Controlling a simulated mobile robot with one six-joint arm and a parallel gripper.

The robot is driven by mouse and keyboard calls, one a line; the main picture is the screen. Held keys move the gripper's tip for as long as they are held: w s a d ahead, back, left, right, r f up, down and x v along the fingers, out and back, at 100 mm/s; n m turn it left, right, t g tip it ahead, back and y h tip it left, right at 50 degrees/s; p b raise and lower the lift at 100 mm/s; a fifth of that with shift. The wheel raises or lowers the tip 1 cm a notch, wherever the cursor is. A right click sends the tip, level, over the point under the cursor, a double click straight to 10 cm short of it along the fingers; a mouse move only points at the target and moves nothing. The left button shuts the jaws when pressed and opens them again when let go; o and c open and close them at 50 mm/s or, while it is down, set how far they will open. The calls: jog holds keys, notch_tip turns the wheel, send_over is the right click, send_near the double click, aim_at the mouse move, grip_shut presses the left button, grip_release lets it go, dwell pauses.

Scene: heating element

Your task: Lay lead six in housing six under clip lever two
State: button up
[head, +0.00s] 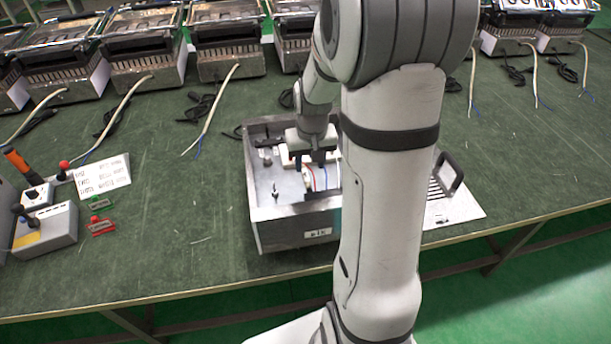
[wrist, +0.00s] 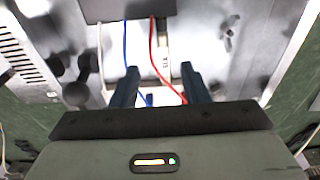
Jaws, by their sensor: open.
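The open metal housing (head: 280,236) with a small tag on its front wall stands on the green table, partly hidden behind my arm. My gripper (head: 311,166) points down into it. In the wrist view my gripper (wrist: 159,78) is open, with its two blue fingers apart. I see no contact on the lead. I cannot pick out clip lever two.
Several similar housings (head: 228,45) with pale cords stand along the back. At the left are a grey lever box (head: 46,228), a white paper (head: 104,177), and green and red tags (head: 102,227).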

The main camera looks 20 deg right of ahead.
aim_at(308, 181)
jog(key=f, duration=0.6)
jog(key=shift+w+a, duration=0.1)
jog(key=shift+a, duration=0.1)
jog(key=shift+c, duration=0.3)
grip_shut()
